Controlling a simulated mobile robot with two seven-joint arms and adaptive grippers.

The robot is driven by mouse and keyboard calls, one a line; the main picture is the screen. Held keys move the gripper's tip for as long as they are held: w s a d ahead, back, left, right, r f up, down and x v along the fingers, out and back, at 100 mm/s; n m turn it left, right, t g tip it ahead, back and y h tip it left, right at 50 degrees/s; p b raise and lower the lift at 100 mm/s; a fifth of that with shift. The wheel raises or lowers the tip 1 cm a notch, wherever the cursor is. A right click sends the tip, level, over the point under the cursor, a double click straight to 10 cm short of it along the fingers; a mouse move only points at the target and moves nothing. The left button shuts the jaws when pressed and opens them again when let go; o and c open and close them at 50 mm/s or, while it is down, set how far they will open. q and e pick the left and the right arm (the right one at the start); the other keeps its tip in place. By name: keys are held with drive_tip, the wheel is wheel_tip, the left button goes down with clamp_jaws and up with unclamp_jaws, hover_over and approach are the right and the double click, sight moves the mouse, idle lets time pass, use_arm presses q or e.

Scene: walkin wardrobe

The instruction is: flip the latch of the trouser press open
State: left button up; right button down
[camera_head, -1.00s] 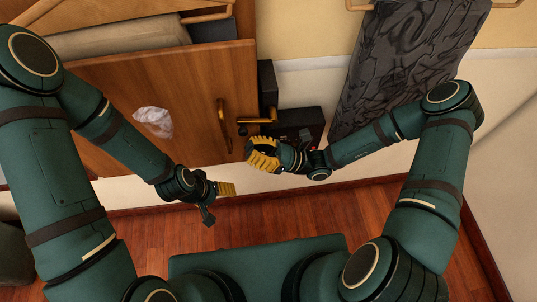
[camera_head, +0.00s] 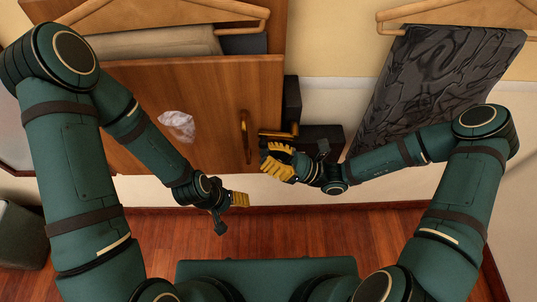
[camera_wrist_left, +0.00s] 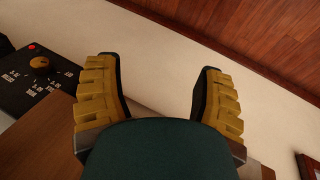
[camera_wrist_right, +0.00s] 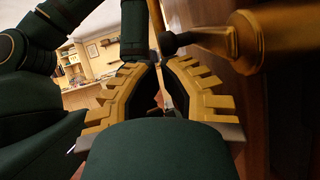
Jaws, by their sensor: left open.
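The trouser press (camera_head: 205,95) is a wooden panel with a vertical brass handle (camera_head: 246,137). Its latch (camera_head: 280,134) is a short horizontal brass lever with a dark end, at the panel's right edge. It also shows large in the right wrist view (camera_wrist_right: 248,42), with a black round tip. My right gripper (camera_head: 272,160) is just below the latch, its fingers angled toward each other; I cannot tell whether they touch anything. My left gripper (camera_head: 240,200) is open and empty, below the panel; its spread fingers show in the left wrist view (camera_wrist_left: 160,90).
A dark control box (camera_head: 322,140) sits right of the latch; its brass knob shows in the left wrist view (camera_wrist_left: 40,64). Dark patterned trousers (camera_head: 430,80) hang at right. A crumpled pale item (camera_head: 178,125) is against the panel. The wooden floor (camera_head: 330,230) below is clear.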

drive_tip(key=shift+r, duration=0.3)
idle(0.5)
